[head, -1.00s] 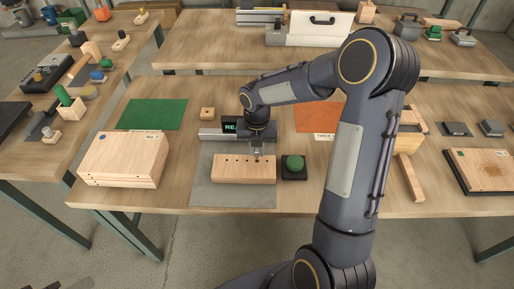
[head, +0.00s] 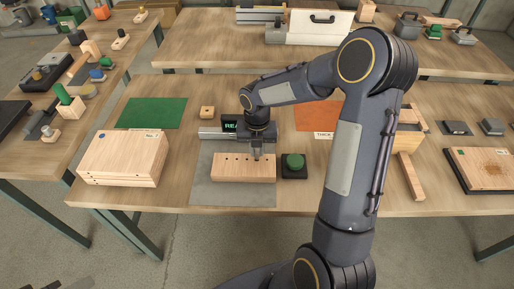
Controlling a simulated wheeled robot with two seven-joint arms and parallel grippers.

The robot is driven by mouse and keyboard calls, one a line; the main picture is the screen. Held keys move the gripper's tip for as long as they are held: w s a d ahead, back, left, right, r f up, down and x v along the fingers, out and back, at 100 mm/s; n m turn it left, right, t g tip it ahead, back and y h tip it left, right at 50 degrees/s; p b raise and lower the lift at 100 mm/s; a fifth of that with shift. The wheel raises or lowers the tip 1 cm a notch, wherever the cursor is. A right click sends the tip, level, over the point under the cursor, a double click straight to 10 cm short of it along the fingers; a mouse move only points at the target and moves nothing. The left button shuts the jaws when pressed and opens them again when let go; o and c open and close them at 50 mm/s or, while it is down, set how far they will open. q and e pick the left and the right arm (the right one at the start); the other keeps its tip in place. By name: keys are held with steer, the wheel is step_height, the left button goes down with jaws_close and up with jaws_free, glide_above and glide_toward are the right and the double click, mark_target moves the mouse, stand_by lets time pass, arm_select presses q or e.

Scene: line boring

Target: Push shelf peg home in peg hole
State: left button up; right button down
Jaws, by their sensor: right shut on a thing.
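A light wooden block (head: 243,170) with a row of small dark peg holes lies on a grey mat (head: 232,198) on the middle table. My right gripper (head: 257,156) points straight down over the right part of the block's top. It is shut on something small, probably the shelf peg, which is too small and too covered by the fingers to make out. I cannot tell how deep the peg sits in its hole. My left gripper is not in view.
A green button on a black base (head: 294,165) stands just right of the block. Stacked boards (head: 125,158) lie at left, near a green mat (head: 152,114). A small display (head: 231,125) stands behind the block. My right arm covers much of the table's right side.

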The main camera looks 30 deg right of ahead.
steer(key=shift+f+b, duration=0.6)
steer(key=shift+f, duration=0.5)
steer(key=c, duration=1.3)
jaws_free()
steer(key=shift+r, duration=0.15)
step_height(320, 180, up, 8)
steer(key=p, duration=0.7)
